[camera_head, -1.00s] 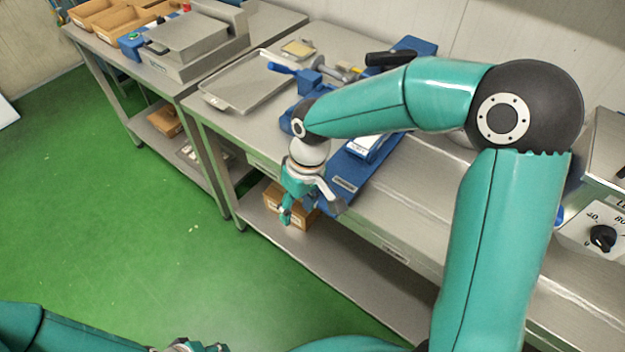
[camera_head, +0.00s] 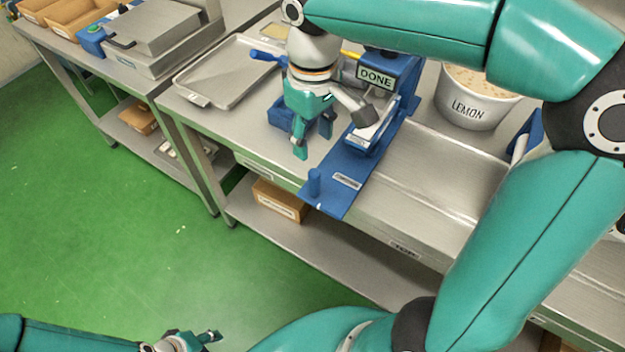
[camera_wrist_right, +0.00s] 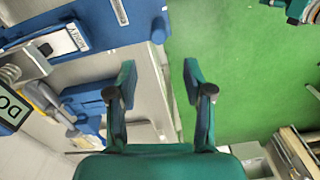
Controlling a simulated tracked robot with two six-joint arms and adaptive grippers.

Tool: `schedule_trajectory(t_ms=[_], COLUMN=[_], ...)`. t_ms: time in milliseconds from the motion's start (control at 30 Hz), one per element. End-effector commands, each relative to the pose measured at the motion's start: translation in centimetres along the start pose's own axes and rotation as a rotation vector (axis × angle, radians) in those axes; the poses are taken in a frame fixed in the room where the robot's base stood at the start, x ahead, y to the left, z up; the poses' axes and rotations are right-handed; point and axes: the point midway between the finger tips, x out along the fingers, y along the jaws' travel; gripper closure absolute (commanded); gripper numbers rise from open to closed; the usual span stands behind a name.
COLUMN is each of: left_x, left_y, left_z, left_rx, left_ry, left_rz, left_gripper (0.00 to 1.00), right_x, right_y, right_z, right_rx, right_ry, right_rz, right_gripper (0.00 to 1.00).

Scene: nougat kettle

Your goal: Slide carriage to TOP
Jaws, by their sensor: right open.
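A blue slide fixture stands on the steel table, with a long blue base plate (camera_head: 335,190) reaching to the front edge and a short blue post (camera_head: 314,182) on it. A blue-framed block with a white top (camera_head: 366,136) sits on the plate; it also shows in the right wrist view (camera_wrist_right: 62,42). I cannot tell for sure which part is the carriage. A sign reading DONE (camera_head: 375,78) stands behind it. My right gripper (camera_head: 313,142) is open, empty and pointing down, left of the block. My left gripper (camera_head: 190,342) is at the bottom edge, its jaws unclear.
A steel tray (camera_head: 225,72) lies at the left of the table. A blue part (camera_head: 281,115) is close behind my right gripper. A tub marked LEMON (camera_head: 474,98) stands to the right. A cardboard box (camera_head: 280,200) is on the lower shelf. The front right tabletop is clear.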

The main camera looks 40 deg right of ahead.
Motion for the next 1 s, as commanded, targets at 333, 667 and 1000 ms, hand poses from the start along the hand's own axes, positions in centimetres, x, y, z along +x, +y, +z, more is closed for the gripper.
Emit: schedule_trajectory(t_ms=[333, 667, 1000], left_x=[0.1, 0.1, 0.1], left_y=[-0.1, 0.0, 0.0], left_z=[0.0, 0.0, 0.0], left_rx=[0.000, 0.000, 0.000], left_ry=[0.000, 0.000, 0.000], left_rz=[0.000, 0.000, 0.000], left_gripper=[0.60, 0.60, 0.60], right_x=[7.3, 13.2, 14.9], right_y=[0.2, 0.3, 0.3], right_z=[0.4, 0.3, 0.3], right_rx=[0.008, 0.009, 0.011], right_ry=[-0.007, -0.003, 0.001], right_rz=[-0.001, -0.001, -0.001], right_gripper=[0.48, 0.48, 0.48])
